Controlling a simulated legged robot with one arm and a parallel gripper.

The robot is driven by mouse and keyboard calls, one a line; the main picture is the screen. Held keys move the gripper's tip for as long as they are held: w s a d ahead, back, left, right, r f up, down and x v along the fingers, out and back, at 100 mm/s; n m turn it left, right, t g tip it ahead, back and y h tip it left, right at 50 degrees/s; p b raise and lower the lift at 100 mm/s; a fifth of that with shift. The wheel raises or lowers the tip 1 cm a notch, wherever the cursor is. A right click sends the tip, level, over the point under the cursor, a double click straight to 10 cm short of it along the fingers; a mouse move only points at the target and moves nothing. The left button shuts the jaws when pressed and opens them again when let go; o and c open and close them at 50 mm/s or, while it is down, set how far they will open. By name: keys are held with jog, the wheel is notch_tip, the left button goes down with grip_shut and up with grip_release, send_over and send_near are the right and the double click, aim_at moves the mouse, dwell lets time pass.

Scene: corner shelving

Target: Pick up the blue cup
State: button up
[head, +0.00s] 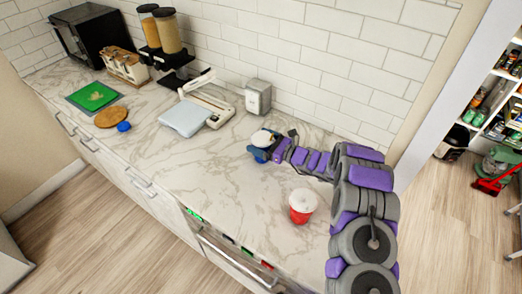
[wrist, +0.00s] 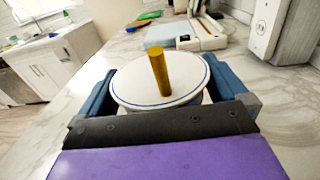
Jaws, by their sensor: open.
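My gripper (head: 262,152) is low over the counter, right of centre in the head view, with its blue fingers spread. In the wrist view, my gripper (wrist: 165,101) has one finger on each side of a round white top (wrist: 130,83) with a thin blue rim line and an upright yellow-brown stick. The white top also shows in the head view (head: 262,137). The body under it is mostly hidden, so I cannot tell whether it is the blue cup. A small round blue object (head: 124,126) lies far left by a round wooden board.
A red cup with a white lid (head: 302,206) stands nearer the front edge. A white scale-like device (head: 198,112) and a metal dispenser (head: 258,97) stand behind. The wooden board (head: 110,117) and green board (head: 92,96) lie left. The counter's middle is clear.

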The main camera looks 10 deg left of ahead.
jog(key=shift+d+r, duration=0.1)
jog(key=shift+d, duration=0.05)
jog(key=shift+c, duration=0.3)
jog(key=shift+d, duration=0.1)
jog(key=shift+c, duration=0.7)
jog(key=c, duration=0.6)
jog(key=shift+r, duration=0.1)
